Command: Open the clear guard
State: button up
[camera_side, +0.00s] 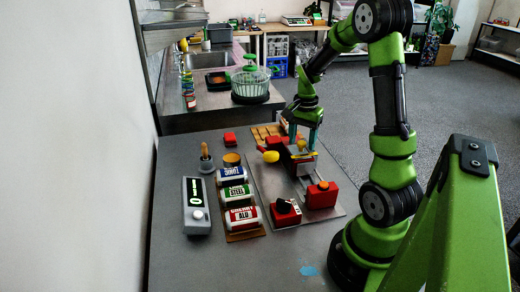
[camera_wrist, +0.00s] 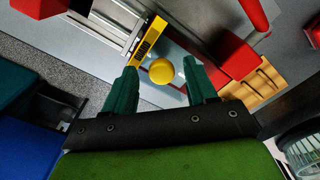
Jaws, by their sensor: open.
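My gripper (camera_wrist: 162,90) is open, its two teal fingers spread apart. In the wrist view a round yellow knob (camera_wrist: 162,71) lies between the fingertips, with a gap on each side. The clear guard (camera_wrist: 182,52) appears as a faint bluish see-through panel around and behind the knob; its edges are hard to make out. A yellow strip with dark marks (camera_wrist: 148,38) runs along its left side. In the side view my gripper (camera_side: 304,140) points down over the middle of the red-and-grey fixture. The guard is too small to tell clearly there.
A red block (camera_wrist: 236,58) and slotted wooden block (camera_wrist: 256,84) stand right of the fingers. In the side view a yellow ball (camera_side: 271,156) sticks out left of the fixture. Red blocks (camera_side: 321,195) stand in front. Labelled rolls (camera_side: 236,194) and a grey control box (camera_side: 196,207) lie left.

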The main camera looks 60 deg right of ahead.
notch_tip(320, 180, up, 17)
dwell(0.4)
jog(key=s+a+f+n+t+y, duration=0.1)
jog(key=a+n, duration=0.6)
jog(key=a, duration=0.7)
jog(key=s+a+f+n+t+y, duration=0.1)
jog(key=s+a+n+t, duration=0.2)
jog(key=a, duration=1.1)
jog(key=n+t, duration=0.3)
jog(key=n, duration=0.1)
